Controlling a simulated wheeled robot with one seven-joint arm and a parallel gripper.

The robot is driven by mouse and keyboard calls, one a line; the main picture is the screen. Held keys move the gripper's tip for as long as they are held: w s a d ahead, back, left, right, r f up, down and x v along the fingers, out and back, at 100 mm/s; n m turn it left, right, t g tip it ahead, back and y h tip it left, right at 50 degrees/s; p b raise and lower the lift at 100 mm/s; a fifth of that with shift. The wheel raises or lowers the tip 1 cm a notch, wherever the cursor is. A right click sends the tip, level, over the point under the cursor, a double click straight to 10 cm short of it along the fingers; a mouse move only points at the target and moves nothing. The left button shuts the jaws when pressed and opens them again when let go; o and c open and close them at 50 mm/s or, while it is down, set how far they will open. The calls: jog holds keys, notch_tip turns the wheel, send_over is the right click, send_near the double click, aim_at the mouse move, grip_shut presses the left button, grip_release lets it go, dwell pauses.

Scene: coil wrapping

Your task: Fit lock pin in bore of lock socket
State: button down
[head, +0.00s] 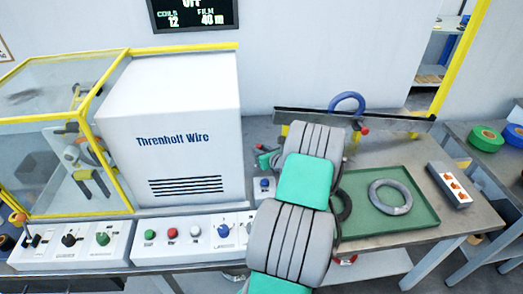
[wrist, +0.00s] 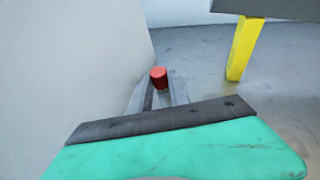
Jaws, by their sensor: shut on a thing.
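My gripper (wrist: 158,88) shows in the wrist view as two grey fingers beyond its teal and dark housing. It is shut on a red cylinder, which I take to be the lock pin (wrist: 158,76); its top stands up between the fingertips. The pin's lower part is hidden. In the head view my arm's grey and teal links cover the middle of the bench, and only a small part of the gripper end shows near the white cabinet's right side; the pin is not clear there. I cannot make out the lock socket or its bore in either view.
The white cabinet (head: 178,125) stands close left of my gripper. A dark rail (head: 390,122) on yellow posts (wrist: 241,48) stands behind, with a blue ring (head: 347,101). A green tray (head: 420,215) holds a grey coil (head: 390,197).

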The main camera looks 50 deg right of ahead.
jog(key=shift+f+b, duration=0.3)
jog(key=shift+f, duration=0.15)
jog(key=c, duration=1.1)
grip_release()
jog(key=shift+c, duration=0.2)
jog(key=v, duration=0.8)
